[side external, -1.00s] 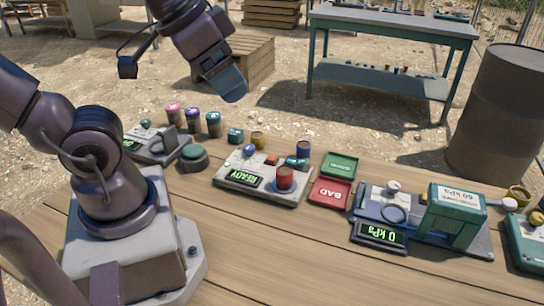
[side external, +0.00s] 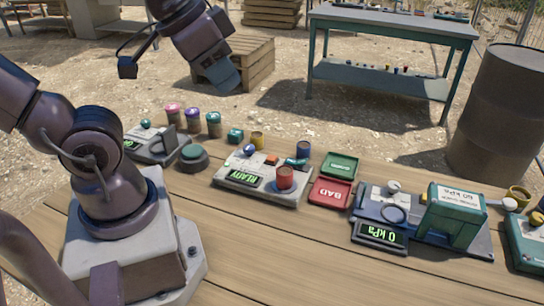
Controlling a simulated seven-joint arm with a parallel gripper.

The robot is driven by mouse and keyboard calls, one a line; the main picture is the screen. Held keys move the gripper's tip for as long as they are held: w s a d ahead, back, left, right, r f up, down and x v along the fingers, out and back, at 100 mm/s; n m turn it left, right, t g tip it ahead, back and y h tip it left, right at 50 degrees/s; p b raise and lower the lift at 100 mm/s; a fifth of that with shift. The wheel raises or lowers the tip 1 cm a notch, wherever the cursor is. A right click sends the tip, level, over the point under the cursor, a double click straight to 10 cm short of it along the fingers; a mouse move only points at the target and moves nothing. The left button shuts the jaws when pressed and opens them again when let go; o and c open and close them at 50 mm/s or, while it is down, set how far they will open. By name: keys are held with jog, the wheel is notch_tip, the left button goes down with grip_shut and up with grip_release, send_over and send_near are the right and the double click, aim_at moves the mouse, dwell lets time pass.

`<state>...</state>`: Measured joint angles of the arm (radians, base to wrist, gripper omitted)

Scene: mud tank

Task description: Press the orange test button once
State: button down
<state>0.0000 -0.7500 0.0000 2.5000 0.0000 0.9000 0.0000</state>
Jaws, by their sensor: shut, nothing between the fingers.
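A small orange button (side external: 271,159) sits on top of a pale grey device (side external: 262,187) whose green display (side external: 244,178) reads READY, upside down in the picture. A blue knob (side external: 249,150) and a red cup (side external: 285,178) are on the same device. My gripper (side external: 227,82) is shut and empty. It hangs in the air, above and left of the button in the picture, clearly apart from it. The fingertips are small and partly in shadow.
Beside the device lie a green tray (side external: 339,166) and a red BAD tray (side external: 330,192). A gauge rig (side external: 397,215) reading 0 kPa stands right. Several small jars (side external: 214,124) and a dark dome (side external: 193,157) stand left. The front of the wooden table (side external: 290,260) is clear.

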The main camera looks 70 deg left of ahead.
dwell(0.8)
jog(key=m+t+y, duration=0.3)
jog(key=m, duration=0.2)
send_over(272, 158)
notch_tip(272, 158, down, 20)
jog(key=shift+d, duration=0.1)
jog(key=shift+f, duration=0.1)
jog(key=shift+f, duration=4.35)
